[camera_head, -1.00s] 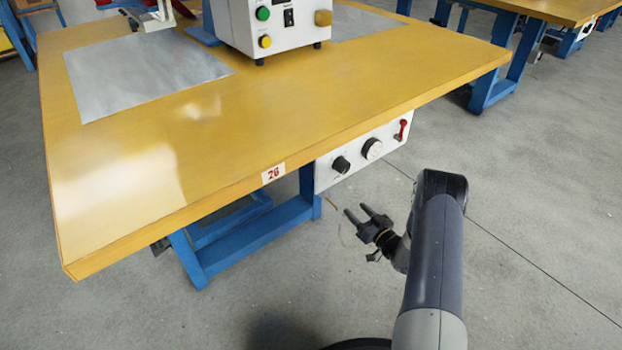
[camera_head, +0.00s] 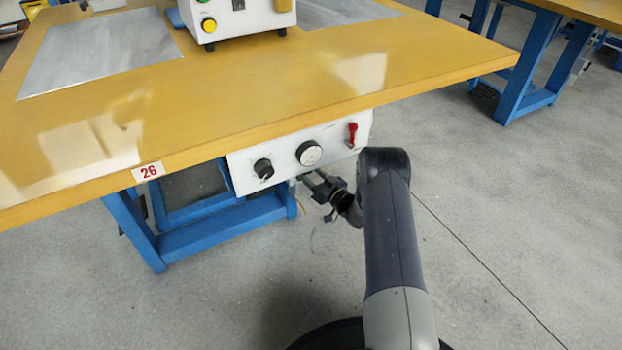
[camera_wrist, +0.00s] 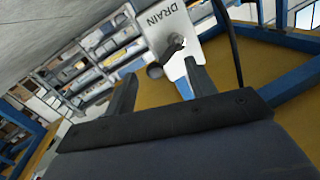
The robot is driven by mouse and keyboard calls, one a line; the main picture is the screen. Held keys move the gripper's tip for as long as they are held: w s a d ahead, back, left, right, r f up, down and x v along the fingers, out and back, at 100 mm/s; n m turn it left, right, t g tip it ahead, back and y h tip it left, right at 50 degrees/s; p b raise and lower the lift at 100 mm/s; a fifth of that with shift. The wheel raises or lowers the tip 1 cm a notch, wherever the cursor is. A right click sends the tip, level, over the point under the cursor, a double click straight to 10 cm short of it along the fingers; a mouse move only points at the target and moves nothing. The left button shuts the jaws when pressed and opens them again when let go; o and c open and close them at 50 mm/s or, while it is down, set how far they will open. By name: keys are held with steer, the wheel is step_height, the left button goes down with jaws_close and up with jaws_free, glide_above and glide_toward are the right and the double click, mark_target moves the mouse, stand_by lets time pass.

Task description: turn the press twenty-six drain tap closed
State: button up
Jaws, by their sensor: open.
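In the wrist view a small tap (camera_wrist: 168,54) with a dark grey handle sits on a white plate marked DRAIN (camera_wrist: 166,20), the lettering upside down. The handle lies slanted across the picture, just beyond and between my fingertips. My gripper (camera_wrist: 160,72) is open, with nothing between its fingers; contact with the tap does not show. In the head view my gripper (camera_head: 312,177) is just below the white control panel (camera_head: 235,170) under the table of press 26, partly behind my arm. The drain tap cannot be made out in that view.
The panel carries a black knob (camera_head: 263,168), a round gauge (camera_head: 308,153) and a red lever (camera_head: 352,134). The yellow tabletop (camera_head: 250,90) overhangs it. Blue table legs (camera_head: 135,230) stand left of my gripper. A dark hose (camera_wrist: 230,45) hangs beside the DRAIN plate.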

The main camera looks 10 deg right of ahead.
steer(key=shift+w+a, duration=0.3)
steer(key=shift+w, duration=0.35)
steer(key=shift+c, duration=0.4)
